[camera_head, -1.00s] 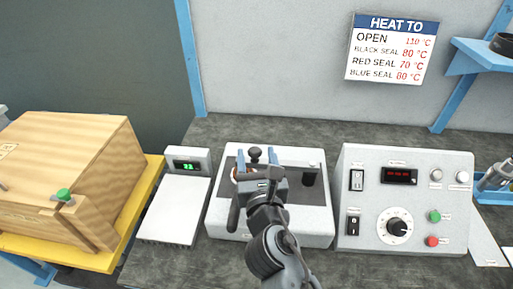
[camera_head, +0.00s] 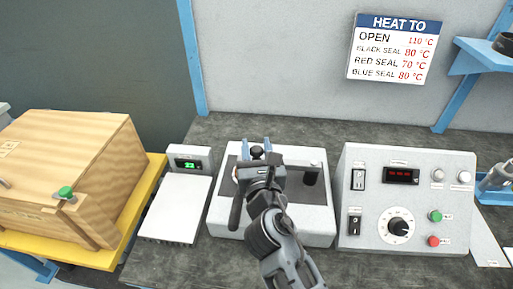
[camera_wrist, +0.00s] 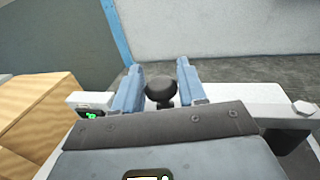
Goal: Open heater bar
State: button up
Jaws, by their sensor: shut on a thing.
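The heater bar unit (camera_head: 290,225) is a white box with a dark top, standing mid-bench. The fingers also flank the knob in the wrist view (camera_wrist: 159,86). A dark handle (camera_head: 236,210) hangs at the unit's left front. My wrist hides much of the bar and the unit's middle.
A control box (camera_head: 375,238) with switches, dial and red display stands close on the right. A white scale (camera_head: 175,208) and a wooden box (camera_head: 75,160) on a yellow stand are left. A temperature sign (camera_head: 392,48) hangs on the wall. Bench behind the unit is clear.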

grip_shut()
